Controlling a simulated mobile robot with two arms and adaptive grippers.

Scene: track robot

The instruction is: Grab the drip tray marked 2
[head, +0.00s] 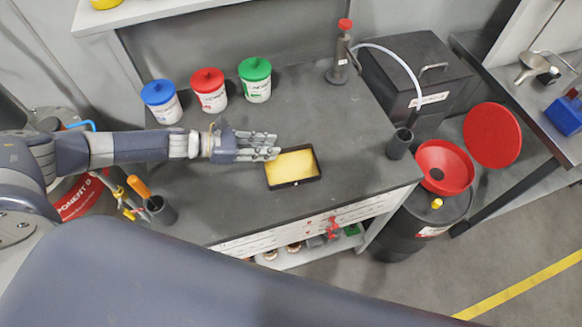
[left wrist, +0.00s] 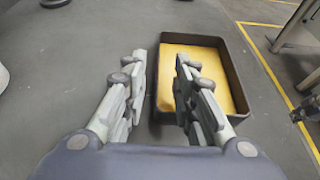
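The drip tray (head: 300,181) is a black rectangular tray with a yellow inside, lying on the dark workbench. It also shows in the left wrist view (left wrist: 240,72). No number can be read on it. My left gripper (head: 275,147) reaches in from the left, with its fingertips at the tray's left side. In the left wrist view the gripper (left wrist: 160,85) is open and empty, and the tray's left wall appears between the two fingers. One finger overlaps the yellow inside; I cannot tell whether anything touches.
Blue (head: 161,101), red (head: 208,90) and green-lidded (head: 255,79) tubs stand behind my left gripper. A black cup (head: 400,143) and a pump bottle (head: 341,60) stand to the right. A red funnel (head: 444,167) sits on a drum beside the bench (head: 225,200).

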